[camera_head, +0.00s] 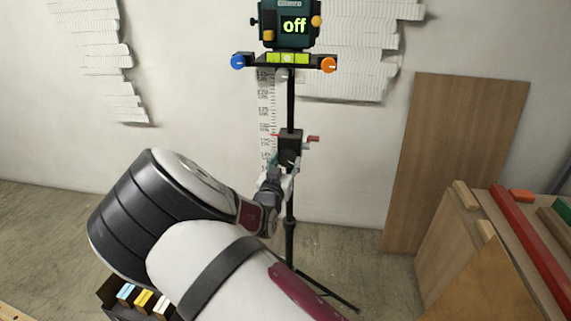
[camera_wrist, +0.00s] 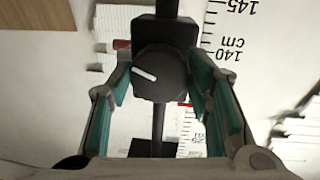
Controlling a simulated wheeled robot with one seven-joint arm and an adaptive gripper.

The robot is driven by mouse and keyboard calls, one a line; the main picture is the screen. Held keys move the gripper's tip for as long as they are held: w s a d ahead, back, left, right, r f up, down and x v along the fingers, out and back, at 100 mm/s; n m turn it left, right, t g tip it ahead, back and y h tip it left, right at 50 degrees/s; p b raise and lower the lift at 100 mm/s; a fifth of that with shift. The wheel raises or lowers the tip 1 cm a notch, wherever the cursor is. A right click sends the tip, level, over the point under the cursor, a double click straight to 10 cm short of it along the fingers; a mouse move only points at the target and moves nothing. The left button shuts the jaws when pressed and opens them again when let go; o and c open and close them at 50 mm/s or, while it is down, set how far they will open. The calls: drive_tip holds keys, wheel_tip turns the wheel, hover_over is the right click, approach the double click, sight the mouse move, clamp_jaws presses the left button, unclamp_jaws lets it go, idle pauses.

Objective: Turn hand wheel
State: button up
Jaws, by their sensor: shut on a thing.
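A tripod stand carries a black hand wheel (camera_wrist: 160,74) with a white mark line on its face. In the wrist view the knob sits between the two green-padded fingers of my gripper (camera_wrist: 160,85), and the white line slants down to the right. My gripper is shut on the knob. In the head view my gripper (camera_head: 283,172) reaches the stand just below its black clamp block (camera_head: 290,143), and my arm hides most of the knob.
A bar with a green level (camera_head: 287,58) and blue and orange end knobs lies below the device. A measuring scale (camera_wrist: 227,40) is on the wall behind. Wooden boards (camera_head: 455,150) lean at the right. A box of small items (camera_head: 140,298) stands at the lower left.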

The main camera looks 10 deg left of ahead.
drive_tip(key=m, duration=0.3)
drive_tip(key=shift+m+b, duration=0.4)
drive_tip(key=m+b, duration=0.1)
drive_tip(key=m, duration=0.2)
drive_tip(key=shift+m, duration=0.3)
drive_tip(key=m+y+b, duration=0.1)
drive_tip(key=m+b, duration=0.2)
drive_tip(key=shift+g, duration=0.3)
drive_tip(key=m+b, duration=0.3)
drive_tip(key=b, duration=0.1)
drive_tip(key=shift+m, duration=0.3)
drive_tip(key=m+y+b, duration=0.1)
drive_tip(key=m+b, duration=0.3)
drive_tip(key=b, duration=0.4)
drive_tip(key=shift+m, duration=0.3)
drive_tip(key=m+b, duration=0.5)
drive_tip(key=b, duration=0.7)
drive_tip(key=shift+y, duration=0.4)
drive_tip(key=m+b, duration=0.3)
drive_tip(key=b, duration=0.1)
drive_tip(key=shift+r, duration=0.15)
drive_tip(key=shift+r+m+b, duration=0.1)
drive_tip(key=shift+m+b, duration=0.8)
drive_tip(key=shift+m, duration=0.3)
